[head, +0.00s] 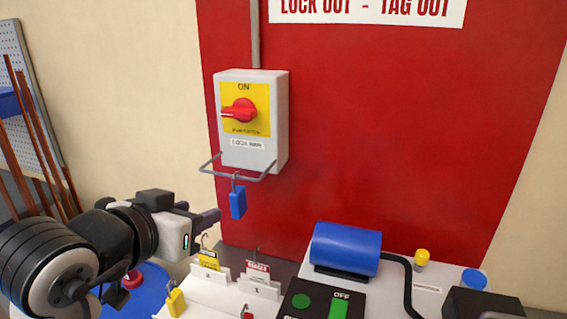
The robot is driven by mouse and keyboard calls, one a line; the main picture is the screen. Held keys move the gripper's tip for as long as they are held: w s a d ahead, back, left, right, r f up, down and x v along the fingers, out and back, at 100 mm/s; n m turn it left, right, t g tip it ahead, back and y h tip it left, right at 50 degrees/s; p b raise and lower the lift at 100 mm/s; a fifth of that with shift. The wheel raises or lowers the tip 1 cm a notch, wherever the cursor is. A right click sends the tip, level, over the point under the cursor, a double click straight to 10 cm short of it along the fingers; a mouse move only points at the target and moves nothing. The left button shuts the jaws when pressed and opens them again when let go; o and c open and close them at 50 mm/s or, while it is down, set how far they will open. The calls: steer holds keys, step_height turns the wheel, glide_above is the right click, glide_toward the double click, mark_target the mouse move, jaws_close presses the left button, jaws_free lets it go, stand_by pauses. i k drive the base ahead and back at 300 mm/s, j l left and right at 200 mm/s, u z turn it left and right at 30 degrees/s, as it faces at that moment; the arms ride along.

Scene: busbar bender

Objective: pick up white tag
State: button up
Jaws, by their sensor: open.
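A white tag (257,267) with a red header and a wire hook stands upright in a white holder marked 1, right of a yellow tag (208,259) in a holder marked 2. Its lower part is hidden by the holder. My gripper (205,214) comes in from the left, above and left of both tags, apart from them. It is open, with nothing seen between its dark fingers, though the side view partly hides the gap.
A blue padlock (238,202) hangs from the bar under the switch box (255,155), close to my fingertips. A yellow padlock (175,302) and a red padlock (246,313) are in front. A blue cylinder (346,248) and black control box (318,300) stand right.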

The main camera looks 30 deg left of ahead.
mark_target(256, 272)
steer(key=k+l, duration=0.15)
steer(key=k, duration=0.35)
steer(key=k+l, duration=0.2)
steer(key=k, duration=0.25)
